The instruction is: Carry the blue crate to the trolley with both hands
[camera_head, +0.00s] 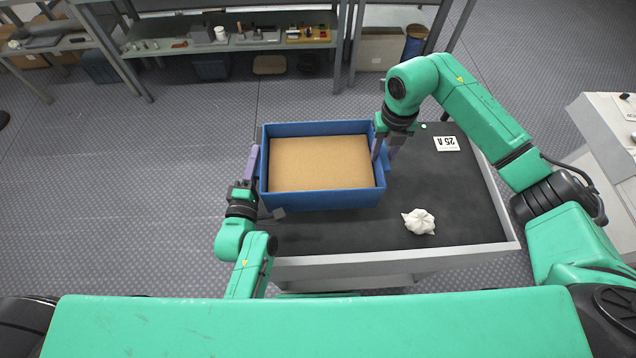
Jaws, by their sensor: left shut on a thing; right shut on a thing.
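The blue crate (318,199) is open-topped, with a flat tan surface (320,163) inside it. It is over the left part of the dark-topped trolley (457,200) in the head view. I cannot tell whether it rests on the top or hangs just above it. My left gripper (251,165) is shut on the crate's left side. My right gripper (383,150) is shut on its right side, partly hidden by my wrist. The crate hides the trolley top's left edge.
A white crumpled object (419,222) lies on the trolley top, right of the crate. A white "25 A" label (446,144) lies near the far right. Metal shelving (230,45) with small items stands beyond open floor (140,195). A pale cabinet (608,135) is at the right edge.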

